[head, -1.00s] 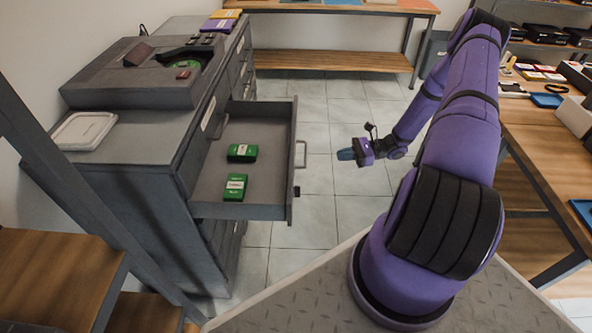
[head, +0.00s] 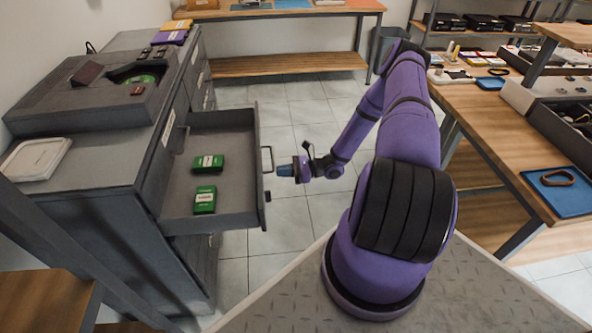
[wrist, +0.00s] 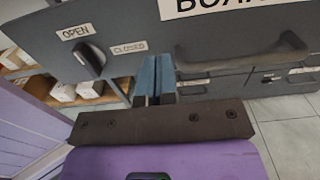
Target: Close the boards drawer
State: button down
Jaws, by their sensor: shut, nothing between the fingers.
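The boards drawer (head: 222,180) is pulled out of the grey cabinet (head: 110,165) in the head view, with two green boxes (head: 207,163) (head: 205,199) in it. Its bar handle (head: 267,160) is on the front panel. In the wrist view the drawer front (wrist: 150,30) fills the upper part, with a partly cut-off label, the handle (wrist: 245,58) at right and a dark knob (wrist: 90,60) between "OPEN" and "CLOSED" labels. My gripper (head: 284,170) is shut and empty, with blue fingers (wrist: 153,78) just in front of the drawer front. I cannot tell whether they touch it.
A wooden workbench (head: 490,130) with trays stands at right, and another bench (head: 290,62) at the back. A wooden shelf (head: 45,300) is at lower left.

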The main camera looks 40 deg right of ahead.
aim_at(269, 172)
jog(key=shift+x, duration=2.3)
jog(key=x, duration=2.8)
jog(key=shift+w+a, duration=0.25)
jog(key=shift+w+a+r, duration=0.1)
jog(key=shift+w+a, duration=0.2)
jog(key=shift+a, duration=0.1)
jog(key=shift+a, duration=0.1)
jog(key=shift+s+d, duration=0.1)
jog(key=shift+d, duration=0.25)
jog(key=v, duration=1.4)
